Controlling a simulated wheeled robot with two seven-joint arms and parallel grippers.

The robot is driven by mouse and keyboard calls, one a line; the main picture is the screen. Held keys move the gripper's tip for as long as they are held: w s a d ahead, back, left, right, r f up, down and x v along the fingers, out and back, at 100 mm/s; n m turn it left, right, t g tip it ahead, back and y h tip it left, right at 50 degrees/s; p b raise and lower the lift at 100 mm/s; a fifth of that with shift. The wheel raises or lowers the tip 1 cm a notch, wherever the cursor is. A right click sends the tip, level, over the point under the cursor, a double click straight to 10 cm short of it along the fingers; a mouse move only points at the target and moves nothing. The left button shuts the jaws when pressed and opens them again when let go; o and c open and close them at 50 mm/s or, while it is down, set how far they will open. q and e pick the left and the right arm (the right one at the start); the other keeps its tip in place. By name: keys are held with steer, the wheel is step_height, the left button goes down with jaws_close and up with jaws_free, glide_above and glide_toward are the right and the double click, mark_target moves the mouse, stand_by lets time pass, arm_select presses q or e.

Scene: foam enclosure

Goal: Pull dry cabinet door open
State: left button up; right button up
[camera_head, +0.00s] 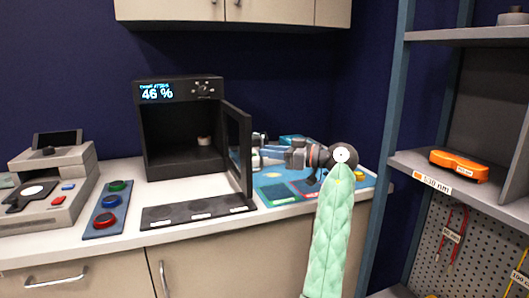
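The dry cabinet (161,87) is a black box on the counter with a lit display reading 46 %. Its door (246,150) stands wide open, swung out toward me on the cabinet's right side.
A black mat (185,213) lies before the cabinet. A panel with coloured buttons (108,210) and a grey instrument (50,190) stand to the left. A blue mat (282,198) lies under the arm. A shelf rack (470,188) with an orange device (459,165) stands right.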

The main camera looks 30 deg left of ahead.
arm_select(q)
steer(key=shift+w+d, duration=0.25)
steer(key=shift+d, duration=1.05)
steer(key=shift+w+d, duration=0.25)
steer(key=shift+d, duration=1.05)
